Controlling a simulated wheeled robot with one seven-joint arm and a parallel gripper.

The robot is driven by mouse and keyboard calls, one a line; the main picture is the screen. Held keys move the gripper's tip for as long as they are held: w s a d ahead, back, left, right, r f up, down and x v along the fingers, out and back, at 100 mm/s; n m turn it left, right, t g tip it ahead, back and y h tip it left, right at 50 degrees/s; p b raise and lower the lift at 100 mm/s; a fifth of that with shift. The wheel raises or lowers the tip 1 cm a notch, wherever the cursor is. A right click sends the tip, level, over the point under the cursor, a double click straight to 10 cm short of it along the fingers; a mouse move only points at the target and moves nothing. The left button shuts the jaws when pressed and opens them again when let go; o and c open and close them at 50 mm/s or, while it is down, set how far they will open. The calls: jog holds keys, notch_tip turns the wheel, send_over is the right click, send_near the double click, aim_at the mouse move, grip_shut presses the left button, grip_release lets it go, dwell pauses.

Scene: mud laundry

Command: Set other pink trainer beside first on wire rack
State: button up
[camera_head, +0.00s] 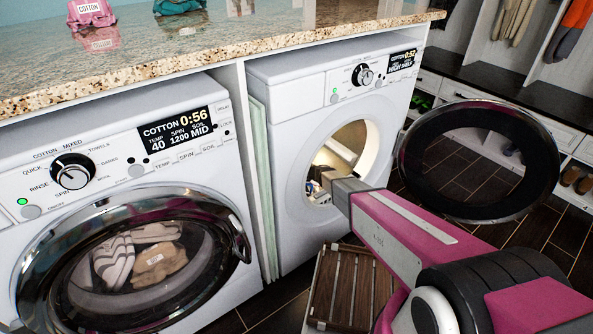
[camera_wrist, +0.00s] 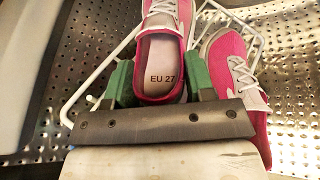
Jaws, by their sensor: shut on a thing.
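In the wrist view, a pink trainer (camera_wrist: 160,52) with a pale insole marked "EU 27" sits between the green fingers of my gripper (camera_wrist: 158,80). The gripper is shut on its heel end. A second pink trainer (camera_wrist: 232,68) with pale laces lies just to its right. The white wire rack (camera_wrist: 92,74) shows under and around the trainers, inside a perforated metal drum (camera_wrist: 38,75). Whether the held trainer touches the rack cannot be told. In the head view, my arm reaches into the right machine (camera_head: 297,150); the trainers there are mostly hidden.
The right machine's round door (camera_head: 475,160) stands open to the right of my arm. The left machine's door (camera_head: 135,262) is shut, with laundry inside. A granite counter (camera_head: 200,55) lies above both. A slatted wooden item (camera_head: 348,285) is on the floor below my arm.

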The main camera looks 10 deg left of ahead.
jog(key=shift+f, duration=0.6)
jog(key=o, duration=1.1)
jog(key=shift+c, duration=0.2)
jog(key=shift+s+r, duration=0.1)
jog(key=shift+r, duration=0.5)
jog(key=s+d+r+n+g+h, duration=0.2)
jog(key=s+d+r+n+h, duration=0.2)
jog(key=d, duration=1)
jog(key=s+d+r+n+g+h, duration=0.2)
jog(key=s+d+r+n+h, duration=0.2)
jog(key=s+d+n, duration=0.7)
jog(key=s+d+r+n+g+h, duration=0.2)
jog(key=s+d+r+n, duration=0.5)
jog(key=d, duration=1.2)
jog(key=shift+s+n+g+h, duration=0.4)
jog(key=shift+s+n+h, duration=0.2)
jog(key=shift+n+h, duration=0.4)
jog(key=shift+a, duration=0.1)
